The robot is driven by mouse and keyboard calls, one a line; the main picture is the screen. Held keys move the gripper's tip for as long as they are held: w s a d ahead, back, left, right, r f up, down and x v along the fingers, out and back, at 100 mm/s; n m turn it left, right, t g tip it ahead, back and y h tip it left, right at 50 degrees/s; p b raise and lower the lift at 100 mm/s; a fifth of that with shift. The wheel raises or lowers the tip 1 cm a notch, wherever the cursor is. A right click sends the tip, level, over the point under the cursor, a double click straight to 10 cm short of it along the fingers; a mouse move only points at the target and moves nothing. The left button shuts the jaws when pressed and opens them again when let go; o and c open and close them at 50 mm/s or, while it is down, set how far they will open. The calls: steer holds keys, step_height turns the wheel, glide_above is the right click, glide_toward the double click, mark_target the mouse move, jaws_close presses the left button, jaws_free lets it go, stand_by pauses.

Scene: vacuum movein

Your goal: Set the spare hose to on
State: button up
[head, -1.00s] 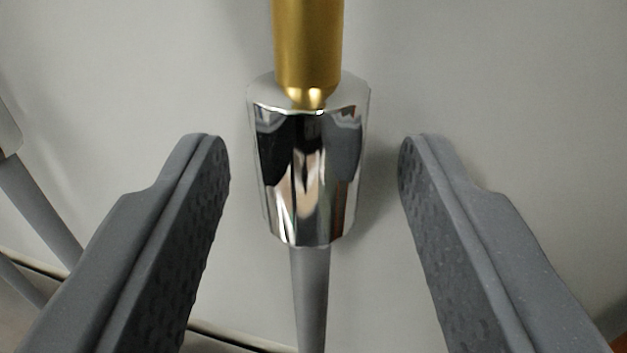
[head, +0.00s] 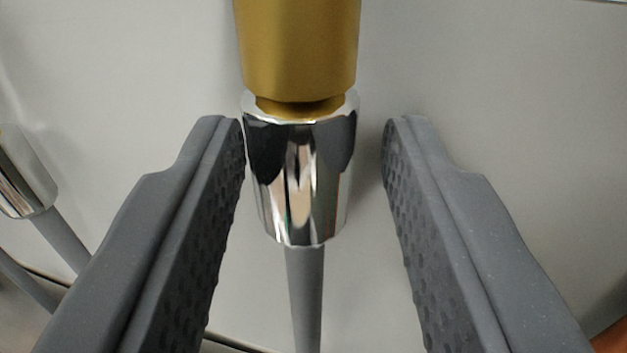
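A shiny chrome, faceted hose nut (head: 300,185) hangs upright in the middle of the head view, with a grey hose (head: 305,295) running down from it. A gold fitting (head: 298,45) stands directly above, its lower end meeting the nut's top. My gripper (head: 314,135) is open, with one dark grey finger on each side of the nut. The left finger is very close to the nut or touching it; I cannot tell which. A clear gap shows between the nut and the right finger. No label shows which hose this is.
A second chrome nut (head: 22,178) with its own grey hose (head: 62,240) is at the far left. A plain light grey panel (head: 490,90) lies behind. An orange-brown patch shows at the lower right corner.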

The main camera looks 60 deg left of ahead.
steer(key=shift+o, duration=0.6)
steer(key=shift+f, duration=0.1)
steer(key=shift+s, duration=0.1)
steer(key=shift+s+d, duration=0.1)
steer(key=shift+d, duration=0.2)
steer(key=b+v, duration=0.2)
steer(key=v, duration=1.1)
